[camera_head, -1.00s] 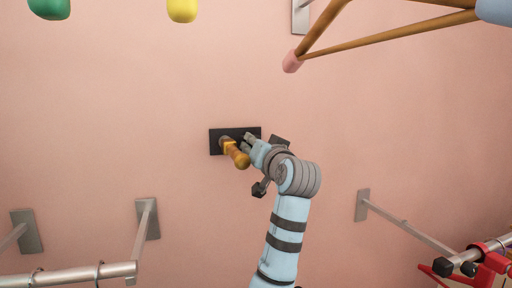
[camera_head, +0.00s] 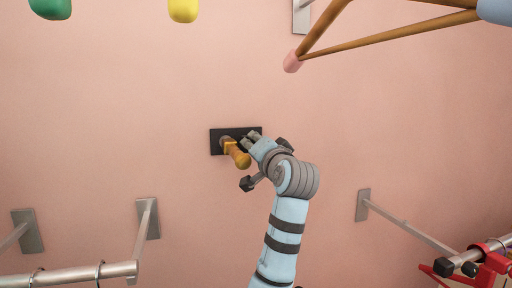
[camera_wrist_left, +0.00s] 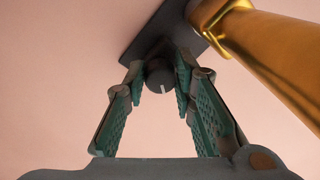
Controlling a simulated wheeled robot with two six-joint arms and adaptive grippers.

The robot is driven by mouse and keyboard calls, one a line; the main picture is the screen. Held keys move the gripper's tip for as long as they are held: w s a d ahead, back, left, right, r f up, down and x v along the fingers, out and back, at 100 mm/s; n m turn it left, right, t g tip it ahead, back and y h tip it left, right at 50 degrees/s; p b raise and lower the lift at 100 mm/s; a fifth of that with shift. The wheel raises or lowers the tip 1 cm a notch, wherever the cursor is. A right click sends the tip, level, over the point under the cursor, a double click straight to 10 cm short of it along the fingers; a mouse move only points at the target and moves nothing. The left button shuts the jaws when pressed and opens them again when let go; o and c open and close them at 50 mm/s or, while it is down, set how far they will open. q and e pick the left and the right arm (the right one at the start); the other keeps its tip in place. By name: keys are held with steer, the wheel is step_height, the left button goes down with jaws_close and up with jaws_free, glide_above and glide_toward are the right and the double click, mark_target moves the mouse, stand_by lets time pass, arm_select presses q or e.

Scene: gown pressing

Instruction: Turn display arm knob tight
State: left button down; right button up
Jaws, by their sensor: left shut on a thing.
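A dark wall plate (camera_head: 216,134) holds the display arm (camera_head: 239,156), a wooden rod with a gold collar. The plate (camera_wrist_left: 160,34) and the golden arm (camera_wrist_left: 272,52) also show in the left wrist view. The small dark round knob (camera_wrist_left: 158,78) sits on the plate beside the arm, with a white line on its face pointing about straight down in that view. My left gripper (camera_head: 249,137) is at the plate, its two fingers closed on either side of the knob. In the head view the gripper mostly hides the knob. My right gripper is out of view.
Wooden bars with a pink end (camera_head: 292,62) hang at the upper right. Metal rail brackets stand out at the lower left (camera_head: 147,220) and lower right (camera_head: 364,205). Green (camera_head: 50,8) and yellow (camera_head: 183,9) rounded ends show at the top. The pink wall around the plate is clear.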

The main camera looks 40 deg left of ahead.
arm_select(q)
steer(key=c, duration=1.3)
jaws_free()
steer(key=shift+c, duration=0.2)
steer(key=v, duration=1.1)
steer(key=shift+s+d, duration=0.3)
steer(key=shift+d+f, duration=0.1)
steer(key=shift+d, duration=0.05)
